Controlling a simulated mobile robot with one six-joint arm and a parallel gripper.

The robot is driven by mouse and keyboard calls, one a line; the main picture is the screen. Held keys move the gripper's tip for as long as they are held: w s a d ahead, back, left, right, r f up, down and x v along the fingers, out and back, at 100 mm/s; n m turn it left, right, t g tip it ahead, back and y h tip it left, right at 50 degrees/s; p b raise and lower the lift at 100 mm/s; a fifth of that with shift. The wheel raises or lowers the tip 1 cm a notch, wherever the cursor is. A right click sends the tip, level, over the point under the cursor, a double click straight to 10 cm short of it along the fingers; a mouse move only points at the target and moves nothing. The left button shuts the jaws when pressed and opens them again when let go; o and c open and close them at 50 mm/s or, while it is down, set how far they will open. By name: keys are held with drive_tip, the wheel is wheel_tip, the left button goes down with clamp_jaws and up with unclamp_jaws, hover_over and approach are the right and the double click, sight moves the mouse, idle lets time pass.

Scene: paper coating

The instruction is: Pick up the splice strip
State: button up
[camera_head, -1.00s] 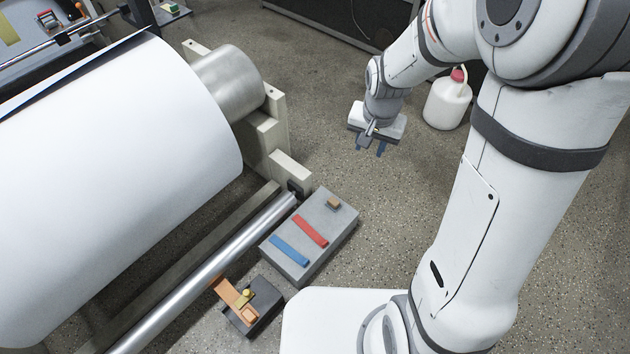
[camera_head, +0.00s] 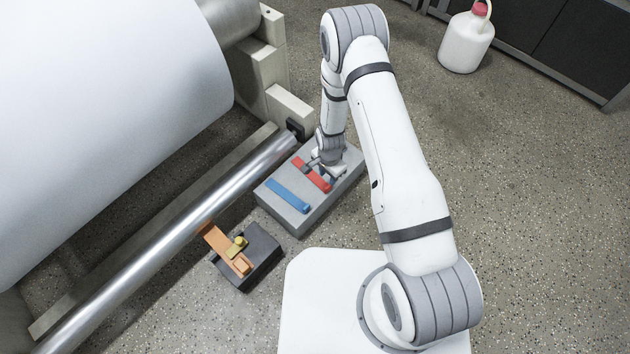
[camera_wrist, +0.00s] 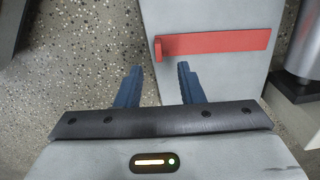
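A red strip (camera_head: 311,174) and a blue strip (camera_head: 288,196) lie side by side on a grey block (camera_head: 300,221). The frames do not label which one is the splice strip. In the wrist view the red strip (camera_wrist: 220,42) lies ahead of the fingers, with a raised red tab at its left end. My gripper (camera_wrist: 159,66) is open, its two blue fingers apart with nothing between them. The tab lines up roughly with the gap, just beyond the fingertips. In the head view my wrist covers the block's far right part and the fingers are mostly hidden.
A dark fixture (camera_head: 262,258) with an orange strip (camera_head: 217,240) and a yellow knob stands beside the grey block. A metal roller (camera_head: 190,225) and a large white paper roll (camera_head: 100,110) are on the left. A white jug (camera_head: 466,42) stands on open floor at the back right.

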sight(328, 187)
drive_tip(key=f+b, duration=0.1)
drive_tip(key=f, duration=0.1)
drive_tip(key=f+b, duration=0.1)
drive_tip(key=f, duration=0.2)
drive_tip(key=f+b, duration=0.1)
drive_tip(key=f, duration=0.1)
drive_tip(key=shift+d+f, duration=0.25)
drive_tip(key=shift+r, duration=0.1)
clamp_jaws()
